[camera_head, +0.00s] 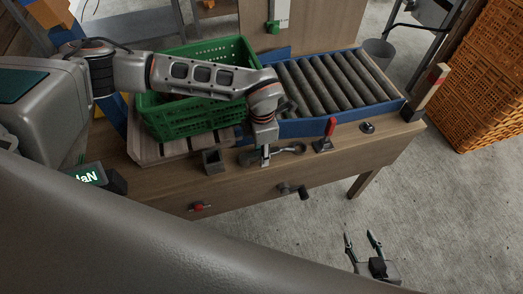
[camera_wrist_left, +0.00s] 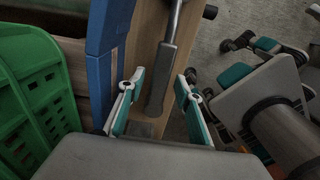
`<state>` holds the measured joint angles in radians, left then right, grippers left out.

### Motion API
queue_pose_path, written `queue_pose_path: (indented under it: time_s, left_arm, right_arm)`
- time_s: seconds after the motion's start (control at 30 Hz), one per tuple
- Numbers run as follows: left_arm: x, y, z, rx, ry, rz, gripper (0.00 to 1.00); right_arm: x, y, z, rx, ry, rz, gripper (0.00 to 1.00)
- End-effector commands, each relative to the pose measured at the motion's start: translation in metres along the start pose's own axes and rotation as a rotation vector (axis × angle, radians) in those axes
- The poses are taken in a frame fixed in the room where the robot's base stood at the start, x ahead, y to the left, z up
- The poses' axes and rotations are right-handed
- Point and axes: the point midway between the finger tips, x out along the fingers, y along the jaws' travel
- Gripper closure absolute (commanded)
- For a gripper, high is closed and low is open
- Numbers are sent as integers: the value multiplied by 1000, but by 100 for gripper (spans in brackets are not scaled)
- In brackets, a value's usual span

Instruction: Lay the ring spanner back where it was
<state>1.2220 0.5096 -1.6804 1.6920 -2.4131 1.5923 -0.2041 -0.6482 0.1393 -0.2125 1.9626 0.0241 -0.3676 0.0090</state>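The ring spanner (camera_head: 290,149) lies along the front strip of the wooden bench, its ring end to the right in the head view. In the left wrist view its dark grey handle (camera_wrist_left: 161,80) runs between the two fingers, and its metal shank leaves the top of the picture. My left gripper (camera_wrist_left: 160,76) is open above the handle, with a gap showing on both sides of it. In the head view my left gripper (camera_head: 265,158) points down at the spanner and hides part of it. My right gripper (camera_head: 360,238) is open and empty, in front of the bench.
A green crate (camera_head: 190,118) stands on a slatted wooden board behind the spanner. A blue-framed roller conveyor (camera_head: 335,84) lies to its right. A small dark block (camera_head: 213,161) and a red-handled clamp (camera_head: 326,137) flank the spanner. Orange crates (camera_head: 490,80) stand at the right.

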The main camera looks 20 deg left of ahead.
Motion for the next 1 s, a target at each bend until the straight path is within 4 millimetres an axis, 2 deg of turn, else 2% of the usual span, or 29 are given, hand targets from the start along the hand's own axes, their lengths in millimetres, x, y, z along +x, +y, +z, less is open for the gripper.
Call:
queue_pose_path:
  time_s: [0.13, 0.23, 0.5, 0.7, 0.83, 1.0]
  left_arm:
    - [-7, 1, 1, 0, -2, 2, 66]
    - [-20, 1, 1, 0, -3, 2, 66]
    - [-75, 1, 1, 0, -3, 3, 66]
    - [-107, 1, 1, 0, -3, 3, 66]
    - [-119, 0, 0, 0, -1, 1, 66]
    - [-124, 0, 0, 0, 0, 0, 66]
  right_arm:
    - [-1, 0, -2, 0, 1, 0, 60]
    - [-1, 0, -2, 0, 1, 1, 60]
    - [-1, 1, -3, 0, 2, 1, 60]
    - [-1, 1, -3, 0, 2, 1, 60]
    - [-1, 1, -2, 0, 1, 1, 60]
    - [-1, 0, -2, 0, 1, 0, 60]
